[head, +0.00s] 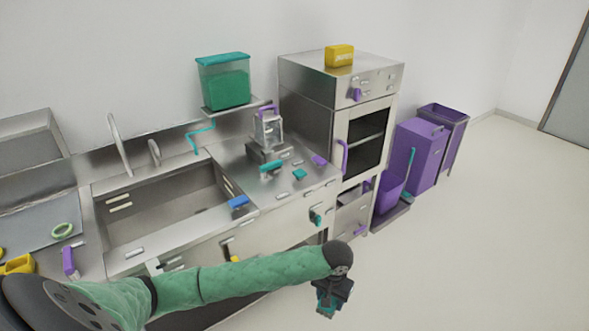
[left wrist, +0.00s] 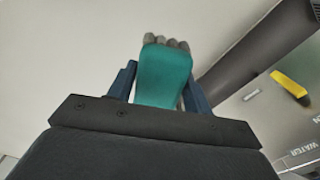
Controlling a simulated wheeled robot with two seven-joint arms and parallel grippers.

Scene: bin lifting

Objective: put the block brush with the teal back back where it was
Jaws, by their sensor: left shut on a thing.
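The block brush with the teal back (left wrist: 165,72) is between the fingers of my left gripper (left wrist: 159,92) in the left wrist view, its grey bristles at the far end. In the head view my left gripper (head: 331,297) hangs at the end of the green-sleeved arm, over open floor in front of the counter. A small teal part of the brush (head: 324,309) shows there, mostly hidden by the gripper. My right gripper is not in view.
A steel counter (head: 222,152) with a sink holds a blue item (head: 238,201) and small teal and purple items. An oven (head: 340,110) with a yellow box (head: 339,55) stands behind. Purple bins (head: 418,152) are to its right. Floor at right is clear.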

